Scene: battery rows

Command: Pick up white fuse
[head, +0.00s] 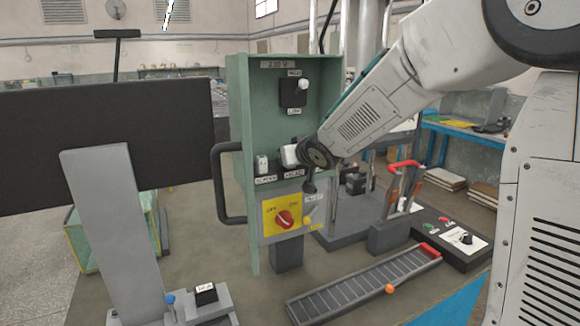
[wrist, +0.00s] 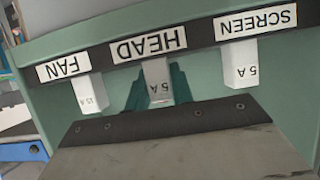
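Three pale fuses sit in a row on the green panel in the wrist view, with upside-down labels. The HEAD fuse (wrist: 158,82), marked 5 A, is in the middle and looks greyer there; in the head view it is a white block (head: 289,155). The SCREEN fuse (wrist: 241,64) is white and marked 5 A; it also shows in the head view (head: 262,165). The FAN fuse (wrist: 89,94) is white and marked 15 A. My gripper's teal fingers (wrist: 160,92) show on both sides of the HEAD fuse. No clear gap shows, but the contact is hidden.
The green box (head: 240,130) carries a MAIN switch (head: 292,92) above and a yellow panel with a red knob (head: 284,220) below. A black handle (head: 218,185) juts from its left. A dark screen (head: 110,130) stands left. A roller track (head: 365,285) lies in front.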

